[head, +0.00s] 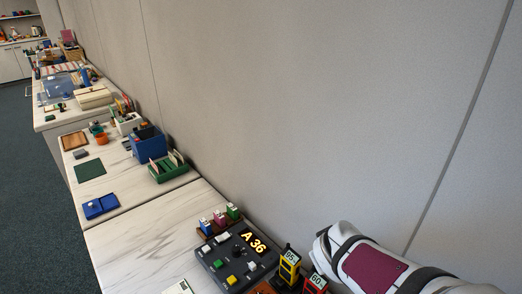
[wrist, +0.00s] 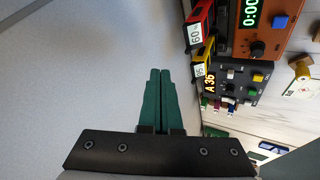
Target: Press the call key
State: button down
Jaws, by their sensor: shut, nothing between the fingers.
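A dark grey console (head: 239,258) with a lit display (head: 252,242) reading A 36 stands at the bottom middle of the head view. I cannot read which is the call key. The console (wrist: 240,66) also shows right of my fingers in the wrist view. My gripper (wrist: 159,72) has green fingers, shut and empty, apart from the console and against the grey wall. In the head view only my arm shows at lower right; the fingers are hidden.
An orange-brown timer unit (wrist: 258,40) shows in the wrist view. The wall (head: 330,110) runs along the counter's back. Bare counter (head: 140,250) lies left.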

jog(key=w+a+f+n+t+y, duration=0.1)
jog(key=w+a+n+y, duration=0.2)
jog(key=w+a+n, duration=0.25)
jog(key=n+g+y, duration=0.3)
jog(key=n+y, duration=0.4)
jog(key=n, duration=0.3)
send_over(232, 280)
jog(key=d, duration=0.1)
notch_tip(232, 280, down, 6)
jog(key=shift+f, duration=0.25)
jog(key=shift+f, duration=4.4)
jog(key=shift+f, duration=0.15)
jog(key=shift+f, duration=0.25)
